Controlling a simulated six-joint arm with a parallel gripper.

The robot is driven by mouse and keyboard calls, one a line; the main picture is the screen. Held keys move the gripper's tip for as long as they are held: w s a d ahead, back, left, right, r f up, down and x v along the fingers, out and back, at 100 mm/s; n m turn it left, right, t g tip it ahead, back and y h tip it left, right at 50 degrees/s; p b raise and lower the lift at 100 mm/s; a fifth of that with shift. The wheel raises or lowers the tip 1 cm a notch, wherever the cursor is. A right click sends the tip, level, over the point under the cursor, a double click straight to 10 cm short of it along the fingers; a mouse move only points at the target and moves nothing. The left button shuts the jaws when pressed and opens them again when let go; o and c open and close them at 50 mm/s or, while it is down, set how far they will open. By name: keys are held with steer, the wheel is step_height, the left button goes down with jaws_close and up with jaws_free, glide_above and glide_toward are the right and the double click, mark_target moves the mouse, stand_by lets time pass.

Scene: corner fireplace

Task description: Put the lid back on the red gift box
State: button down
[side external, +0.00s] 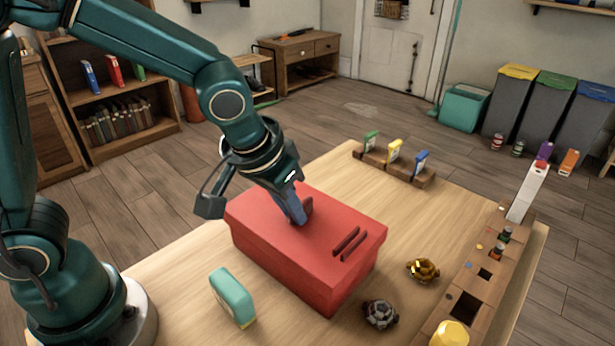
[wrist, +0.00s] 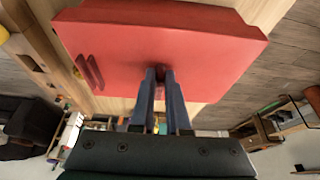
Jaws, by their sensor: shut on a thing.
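The red gift box (side external: 290,270) stands on the wooden table. Its red lid (side external: 330,215) lies over the top of the box, looking level and roughly lined up with it; whether it is fully seated I cannot tell. The lid also fills the upper part of the wrist view (wrist: 200,40). My gripper (side external: 300,218) points down at the middle of the lid, its blue fingers shut on a small dark handle (side external: 308,205). In the wrist view the fingers (wrist: 160,74) meet the lid at that handle. Two dark bars (side external: 350,243) mark one end of the lid.
A teal and cream block (side external: 232,297) stands in front of the box. A grey turtle-like figure (side external: 380,313) and a gold one (side external: 423,270) sit to its right. A wooden rack with coloured cards (side external: 395,165) is behind. A slotted wooden board (side external: 480,270) lines the right edge.

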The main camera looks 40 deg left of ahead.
steer(key=shift+f, duration=0.6)
stand_by(0.3)
steer(key=c, duration=0.8)
jaws_free()
steer(key=shift+v, duration=2.6)
